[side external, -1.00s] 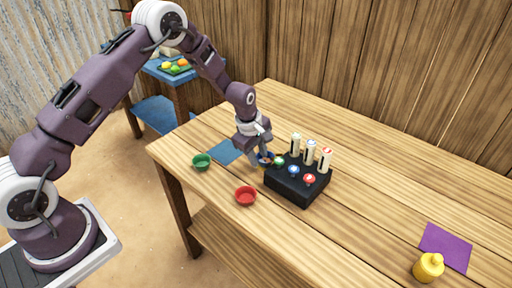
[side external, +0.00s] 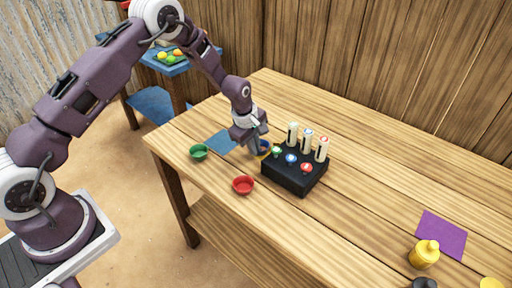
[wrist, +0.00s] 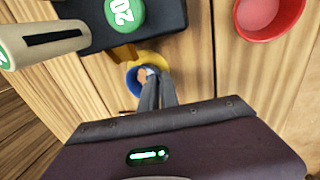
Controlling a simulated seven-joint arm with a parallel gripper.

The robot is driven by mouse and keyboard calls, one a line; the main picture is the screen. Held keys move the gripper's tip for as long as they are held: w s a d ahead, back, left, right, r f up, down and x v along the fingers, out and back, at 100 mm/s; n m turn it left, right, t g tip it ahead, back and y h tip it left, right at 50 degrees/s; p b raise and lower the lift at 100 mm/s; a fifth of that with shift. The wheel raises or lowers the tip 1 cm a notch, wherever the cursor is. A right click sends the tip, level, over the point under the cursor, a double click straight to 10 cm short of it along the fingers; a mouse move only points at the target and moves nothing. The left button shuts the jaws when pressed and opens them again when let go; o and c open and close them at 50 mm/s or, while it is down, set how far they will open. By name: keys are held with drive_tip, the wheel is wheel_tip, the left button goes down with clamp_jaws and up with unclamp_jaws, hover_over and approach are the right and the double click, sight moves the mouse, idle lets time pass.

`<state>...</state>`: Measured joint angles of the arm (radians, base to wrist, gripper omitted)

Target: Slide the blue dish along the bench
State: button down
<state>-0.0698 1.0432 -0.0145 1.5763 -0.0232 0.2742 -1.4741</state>
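The blue dish (wrist: 131,82) sits on the bench (wrist: 205,75), close against the black block. A yellow curved patch shows along its far side in the wrist view; I cannot tell whether it is part of the dish. In the side view the dish (side external: 263,154) is partly hidden by my gripper (side external: 258,149). In the wrist view my gripper (wrist: 151,78) has its fingers together, with the tips over or in the dish. I cannot tell whether they touch it. Nothing is seen held between them.
The black block (side external: 293,180) bears coloured buttons and upright cream posts (side external: 321,150). A green dish (side external: 199,153) and a red dish (side external: 243,185) stand nearby. A blue mat (side external: 221,141) lies left of my gripper. A purple mat (side external: 441,235) and yellow jar (side external: 425,255) are far right.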

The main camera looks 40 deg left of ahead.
sight(219, 145)
drive_tip(key=s+a, duration=0.1)
drive_tip(key=a, duration=0.3)
drive_tip(key=s+a, duration=0.2)
drive_tip(key=a, duration=0.2)
drive_tip(key=s+a, duration=0.1)
drive_tip(key=a, duration=0.3)
drive_tip(key=shift+s+a+f, duration=0.1)
drive_tip(key=shift+s+a, duration=0.15)
drive_tip(key=shift+s, duration=0.05)
drive_tip(key=c, duration=1.5)
unclamp_jaws()
drive_tip(key=shift+c, duration=0.2)
drive_tip(key=v, duration=0.7)
